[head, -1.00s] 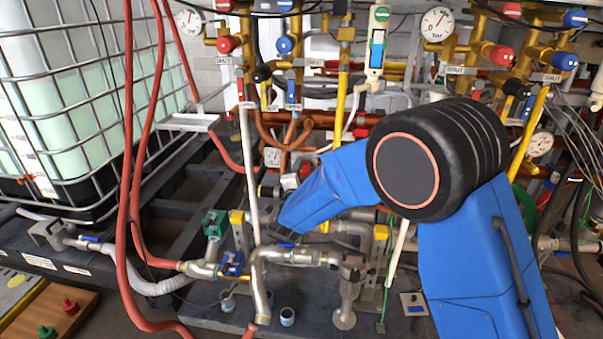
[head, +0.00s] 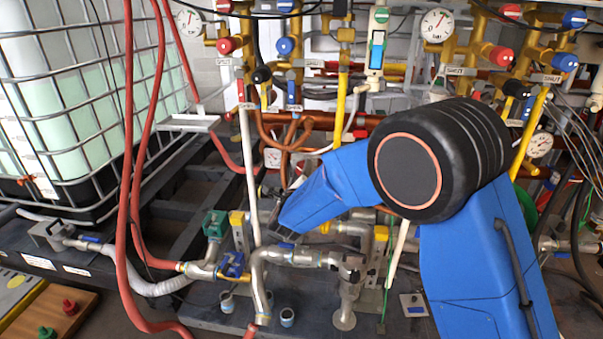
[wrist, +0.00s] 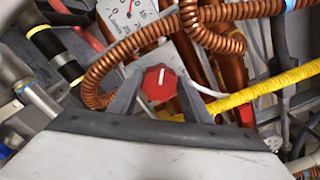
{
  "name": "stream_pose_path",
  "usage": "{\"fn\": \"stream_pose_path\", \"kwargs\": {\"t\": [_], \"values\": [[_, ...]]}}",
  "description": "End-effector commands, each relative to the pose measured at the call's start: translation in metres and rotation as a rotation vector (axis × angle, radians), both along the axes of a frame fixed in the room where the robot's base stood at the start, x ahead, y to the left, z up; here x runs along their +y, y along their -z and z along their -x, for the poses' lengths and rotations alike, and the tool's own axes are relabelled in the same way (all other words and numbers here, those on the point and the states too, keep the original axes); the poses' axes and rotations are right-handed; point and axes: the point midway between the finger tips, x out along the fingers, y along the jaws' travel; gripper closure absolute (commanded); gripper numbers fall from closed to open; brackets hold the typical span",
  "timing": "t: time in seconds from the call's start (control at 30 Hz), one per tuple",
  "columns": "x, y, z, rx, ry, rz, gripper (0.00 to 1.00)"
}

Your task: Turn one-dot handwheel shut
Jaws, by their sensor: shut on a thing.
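In the wrist view, a red knob-shaped handwheel (wrist: 160,83) with a white bar mark sits between the two grey fingers of my gripper (wrist: 160,92). The fingers are closed in on its left and right sides. I cannot make out any dots on it. A pale square plate (wrist: 186,52) stands behind it. In the head view, my blue arm hides the handwheel and most of the gripper, among the pipes at the centre.
A pressure gauge (wrist: 126,12) and coiled copper pipes (wrist: 130,48) lie close beyond the fingers. A yellow hose (wrist: 262,92) runs at the right. In the head view, pipe valves, red hoses (head: 126,200) and a caged tank (head: 75,110) crowd the left side.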

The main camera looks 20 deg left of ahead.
Motion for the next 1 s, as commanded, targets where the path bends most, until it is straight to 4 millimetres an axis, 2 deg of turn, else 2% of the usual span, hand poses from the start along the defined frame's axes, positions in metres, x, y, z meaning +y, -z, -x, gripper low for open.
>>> {"fn": "stream_pose_path", "kwargs": {"t": [0.6, 1.0], "values": [[-0.0029, 0.0028, 0.0001, 0.139, 0.003, -0.557, 0.78], [-0.0035, 0.0031, 0.0001, 0.200, 0.004, -0.805, 0.78]]}}
